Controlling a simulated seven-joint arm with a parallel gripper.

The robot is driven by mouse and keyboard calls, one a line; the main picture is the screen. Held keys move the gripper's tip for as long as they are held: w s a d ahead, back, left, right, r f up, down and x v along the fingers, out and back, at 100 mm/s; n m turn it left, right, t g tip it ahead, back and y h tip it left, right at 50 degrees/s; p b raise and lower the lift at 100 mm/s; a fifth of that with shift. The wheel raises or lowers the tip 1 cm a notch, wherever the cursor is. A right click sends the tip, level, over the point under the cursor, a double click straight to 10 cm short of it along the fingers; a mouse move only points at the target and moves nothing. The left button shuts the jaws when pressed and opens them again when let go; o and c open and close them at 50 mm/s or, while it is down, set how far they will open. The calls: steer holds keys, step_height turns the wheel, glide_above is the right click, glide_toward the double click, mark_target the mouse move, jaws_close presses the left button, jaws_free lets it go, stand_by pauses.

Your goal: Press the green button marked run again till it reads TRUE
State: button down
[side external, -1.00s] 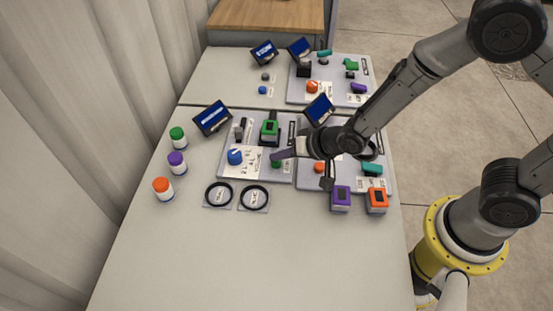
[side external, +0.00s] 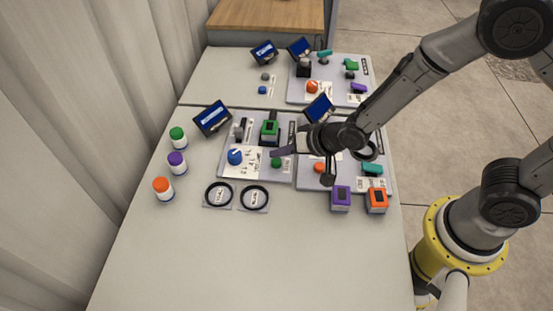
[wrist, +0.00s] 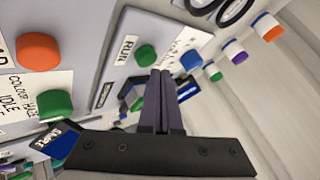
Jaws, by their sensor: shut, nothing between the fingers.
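The green run button (side external: 276,164) is a round knob on the left grey panel (side external: 262,174) of the near table. In the wrist view the green button (wrist: 146,56) sits beside a white label reading RUN (wrist: 125,48). My gripper (side external: 274,154) has its dark fingers shut together and empty. The fingertips are close to the button, seemingly just above it and apart from it. In the wrist view the fingertips (wrist: 160,73) end just short of the button.
A blue knob (side external: 235,157) and a green-topped block (side external: 269,130) are on the same panel. An orange button (side external: 319,168) is on the panel to the right. Black rings (side external: 254,197) lie in front. Several capped bottles (side external: 177,162) stand at left.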

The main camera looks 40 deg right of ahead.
steer(key=shift+r, duration=0.15)
steer(key=shift+r, duration=2.5)
steer(key=shift+d, duration=0.1)
step_height(320, 180, up, 9)
steer(key=m+t, duration=0.1)
steer(key=t, duration=0.1)
glide_above(281, 163)
steer(key=w+d, duration=0.3)
steer(key=s+d+r, duration=0.1)
steer(key=d+r, duration=0.2)
steer(key=r, duration=0.3)
steer(key=s+d+r+h, duration=0.2)
steer(key=s+d+r, duration=0.5)
steer(key=s+r, duration=0.15)
steer(key=s+d+f+n+g, duration=0.1)
steer(key=s+f+n+g, duration=0.1)
steer(key=s, duration=0.7)
steer(key=s+d+f+n+g+h, duration=0.1)
steer(key=s+f+n+g, duration=0.2)
steer(key=s, duration=0.6)
steer(key=shift+d+f+n, duration=0.2)
steer(key=shift+f+n, duration=0.2)
steer(key=shift+f, duration=0.4)
